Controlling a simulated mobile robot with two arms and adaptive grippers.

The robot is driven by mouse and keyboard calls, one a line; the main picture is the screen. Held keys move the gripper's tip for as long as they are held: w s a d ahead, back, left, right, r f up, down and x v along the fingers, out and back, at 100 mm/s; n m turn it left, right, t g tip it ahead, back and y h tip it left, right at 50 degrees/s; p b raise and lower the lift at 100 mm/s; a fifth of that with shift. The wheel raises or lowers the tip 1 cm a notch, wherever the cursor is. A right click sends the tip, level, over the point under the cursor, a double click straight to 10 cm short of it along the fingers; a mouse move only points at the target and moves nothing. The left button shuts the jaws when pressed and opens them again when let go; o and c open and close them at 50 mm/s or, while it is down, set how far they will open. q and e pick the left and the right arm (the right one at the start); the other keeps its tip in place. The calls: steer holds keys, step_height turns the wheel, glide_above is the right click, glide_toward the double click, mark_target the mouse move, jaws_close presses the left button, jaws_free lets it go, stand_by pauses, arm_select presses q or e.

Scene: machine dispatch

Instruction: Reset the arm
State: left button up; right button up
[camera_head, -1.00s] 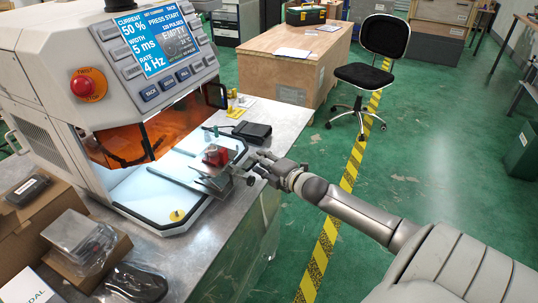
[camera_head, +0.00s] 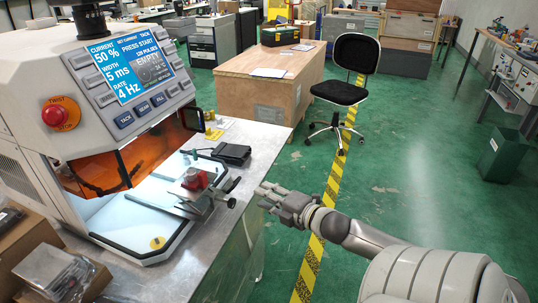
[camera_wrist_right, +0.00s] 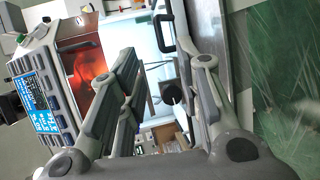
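My right gripper (camera_head: 266,196) is off the bench's front edge, over the green floor. It is a short way right of the fixture (camera_head: 178,203) and apart from it. In the right wrist view my gripper (camera_wrist_right: 160,62) has its fingers spread with nothing between them. The fixture, a metal plate with a clamp knob, holds a red block (camera_head: 194,179) at the mouth of the white machine (camera_head: 30,75). My left gripper does not show in any view.
The metal bench (camera_head: 222,196) carries a black pedal-like box (camera_head: 232,153) and cardboard boxes (camera_head: 28,242). A wooden crate table (camera_head: 268,82) and a black chair (camera_head: 341,92) stand behind.

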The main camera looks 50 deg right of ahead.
steer(key=shift+s, duration=0.15)
stand_by(0.5)
steer(key=s+d+f+m+g+h, duration=0.1)
steer(key=s+d+f+m+g, duration=0.15)
steer(key=f, duration=0.65)
steer(key=s+d+f+m+g+h, duration=0.15)
steer(key=s+f+m, duration=0.25)
steer(key=f, duration=0.6)
steer(key=s+a+f+m+g, duration=0.15)
steer(key=s+f, duration=0.25)
steer(key=f, duration=0.4)
steer(key=s+a+f+m+g, duration=0.1)
steer(key=s+f+m+g, duration=0.15)
steer(key=s+f, duration=0.4)
steer(key=s+a+f+m+g+y, duration=0.2)
steer(key=s+a+f+m+g, duration=0.4)
steer(key=s+a+f, duration=1.5)
steer(key=shift+s+a+g, duration=0.3)
steer(key=shift+s+a, duration=0.25)
steer(key=shift+a, duration=0.7)
